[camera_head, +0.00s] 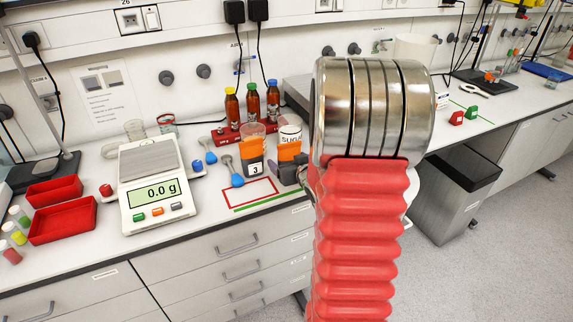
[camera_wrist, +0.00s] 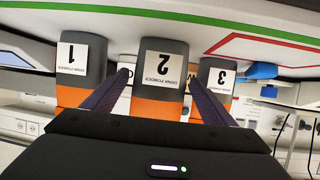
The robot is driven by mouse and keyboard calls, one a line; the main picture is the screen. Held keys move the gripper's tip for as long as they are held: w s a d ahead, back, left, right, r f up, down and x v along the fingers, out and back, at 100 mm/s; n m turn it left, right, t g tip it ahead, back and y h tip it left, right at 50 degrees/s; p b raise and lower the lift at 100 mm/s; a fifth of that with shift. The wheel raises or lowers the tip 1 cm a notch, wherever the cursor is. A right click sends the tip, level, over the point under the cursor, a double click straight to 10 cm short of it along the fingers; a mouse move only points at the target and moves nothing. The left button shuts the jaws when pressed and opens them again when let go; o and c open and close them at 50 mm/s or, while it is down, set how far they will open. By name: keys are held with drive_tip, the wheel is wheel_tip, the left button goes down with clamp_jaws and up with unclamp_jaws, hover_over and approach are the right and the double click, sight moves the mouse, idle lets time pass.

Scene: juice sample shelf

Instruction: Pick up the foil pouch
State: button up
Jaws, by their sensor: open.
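Three grey-and-orange drink powder packs stand in a row, upside down in the wrist view: number 1 (camera_wrist: 92,52), number 2 (camera_wrist: 176,44) and number 3 (camera_wrist: 231,56). I cannot tell from the surface whether they are foil. My gripper (camera_wrist: 160,76) is open, one finger on each side of pack 2, with the fingertips in the gaps towards packs 1 and 3. I cannot tell whether they touch it. In the head view pack 3 (camera_head: 253,168) shows clearly. My gripper (camera_head: 287,174) is partly hidden there by my arm, which also hides pack 1.
A scale (camera_head: 152,180) reading 0.0 g stands left of the packs, with a blue scoop (camera_head: 236,179) between. A red outlined square (camera_head: 249,193) lies in front. Bottles (camera_head: 252,103) and a white tub (camera_head: 290,134) stand behind. Red trays (camera_head: 62,222) are far left.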

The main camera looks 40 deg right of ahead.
drive_tip(key=shift+c, duration=0.4)
drive_tip(key=c, duration=1.2)
